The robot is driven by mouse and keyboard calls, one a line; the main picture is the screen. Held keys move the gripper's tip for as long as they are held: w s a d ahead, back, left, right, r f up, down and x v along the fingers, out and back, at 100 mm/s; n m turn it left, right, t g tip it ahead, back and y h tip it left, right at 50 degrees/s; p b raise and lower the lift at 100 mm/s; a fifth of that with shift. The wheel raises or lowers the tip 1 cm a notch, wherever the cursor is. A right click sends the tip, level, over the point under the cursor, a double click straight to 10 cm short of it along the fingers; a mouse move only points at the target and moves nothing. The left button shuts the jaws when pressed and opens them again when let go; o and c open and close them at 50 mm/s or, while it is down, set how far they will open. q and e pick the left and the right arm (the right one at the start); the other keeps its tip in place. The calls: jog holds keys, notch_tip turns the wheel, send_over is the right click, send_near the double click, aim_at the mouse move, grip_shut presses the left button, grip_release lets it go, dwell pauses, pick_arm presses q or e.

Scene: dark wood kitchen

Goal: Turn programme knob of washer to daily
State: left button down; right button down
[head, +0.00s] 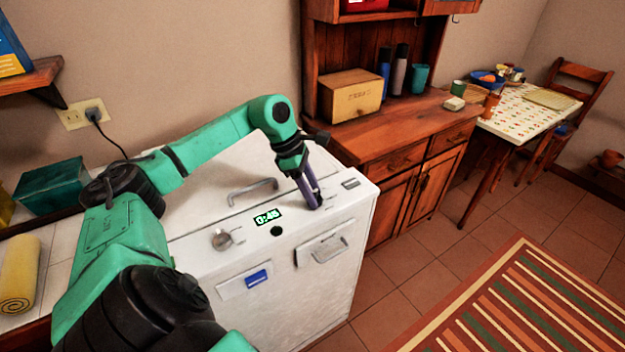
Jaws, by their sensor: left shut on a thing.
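The white washer (190,258) stands in front of me, with a lit green display (268,216) on its slanted top panel. My left gripper (313,201) points down at the right part of this panel, to the right of the display. Its fingers are shut on what seems to be the programme knob, which they almost wholly hide. I cannot read the knob's setting. A round metal knob (221,239) sits at the panel's left, and a dark round button (276,231) lies below the display. My right gripper is not in view.
A grey lid handle (253,191) lies behind the panel, left of my gripper. A drawer with a handle (322,248) is on the washer's front. A wooden cabinet (405,150) stands close on the right. The tiled floor beyond has a striped rug (520,300).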

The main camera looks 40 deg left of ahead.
pick_arm(q)
jog(key=shift+w+r+m+p, duration=0.15)
jog(key=shift+m+p, duration=0.1)
jog(key=shift+m, duration=0.25)
jog(key=shift+r+m+p, duration=0.15)
jog(key=shift+m+p, duration=0.05)
jog(key=shift+m, duration=0.3)
jog(key=m+g, duration=0.1)
jog(key=m, duration=0.1)
jog(key=shift+m+g+h+p, duration=0.3)
jog(key=shift+h, duration=0.1)
jog(key=m+g, duration=0.1)
jog(key=m, duration=0.1)
jog(key=shift+w+f+m, duration=0.1)
jog(key=shift+w+m, duration=0.05)
jog(key=shift+m, duration=0.25)
jog(key=shift+m+g+y, duration=0.3)
jog(key=shift+m+g, duration=0.4)
jog(key=shift+m, duration=1.2)
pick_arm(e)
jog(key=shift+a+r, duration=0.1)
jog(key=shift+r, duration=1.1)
pick_arm(q)
jog(key=shift+c, duration=1.8)
grip_release()
jog(key=shift+f, duration=0.15)
